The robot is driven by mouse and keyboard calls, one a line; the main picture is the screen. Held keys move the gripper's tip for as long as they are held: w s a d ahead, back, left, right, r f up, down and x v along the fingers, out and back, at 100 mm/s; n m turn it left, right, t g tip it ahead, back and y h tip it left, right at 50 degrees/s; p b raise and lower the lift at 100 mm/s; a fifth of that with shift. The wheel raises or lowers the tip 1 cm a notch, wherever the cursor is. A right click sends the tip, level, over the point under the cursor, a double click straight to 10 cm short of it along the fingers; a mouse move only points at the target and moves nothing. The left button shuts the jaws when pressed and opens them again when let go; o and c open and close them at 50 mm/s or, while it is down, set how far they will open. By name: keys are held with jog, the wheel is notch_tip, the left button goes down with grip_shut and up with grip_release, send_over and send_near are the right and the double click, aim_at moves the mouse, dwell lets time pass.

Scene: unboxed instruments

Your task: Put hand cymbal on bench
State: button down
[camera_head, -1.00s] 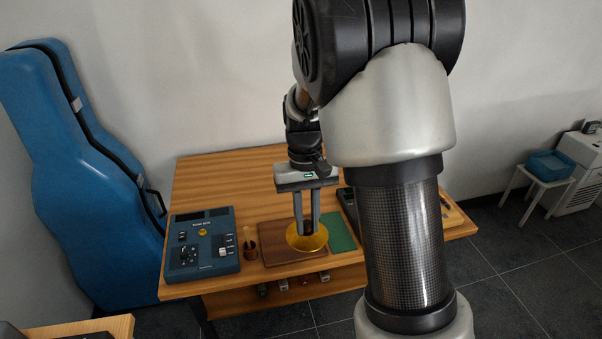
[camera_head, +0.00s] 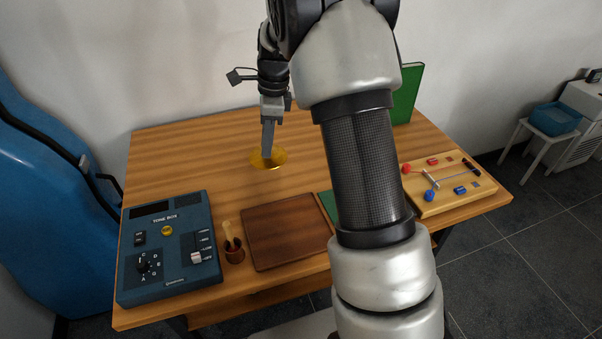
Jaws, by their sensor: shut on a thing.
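The hand cymbal (camera_head: 258,161) is a shiny yellow disc near the back middle of the wooden bench (camera_head: 190,155). My gripper (camera_head: 267,152) points down from above and is shut on the cymbal. I see the gripper edge-on, so its fingers overlap. The cymbal looks level and at or just above the bench top; I cannot tell whether it touches.
A blue tone box (camera_head: 172,255) stands at the front left. Beside it are a small brown cup (camera_head: 234,252) with a stick and a dark brown board (camera_head: 285,232). A wooden board with coloured parts (camera_head: 445,200) lies at the right. A green upright panel (camera_head: 405,95) stands behind. The bench's back left is clear.

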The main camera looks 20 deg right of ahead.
jog(key=shift+w+f+m+b, duration=0.35)
jog(key=shift+w+f+m, duration=0.25)
jog(key=shift+m, duration=0.4)
jog(key=shift+f, duration=0.45)
notch_tip(320, 180, down, 9)
jog(key=shift+b, duration=0.95)
jog(key=shift+f, duration=0.15)
jog(key=c, duration=1.6)
grip_release()
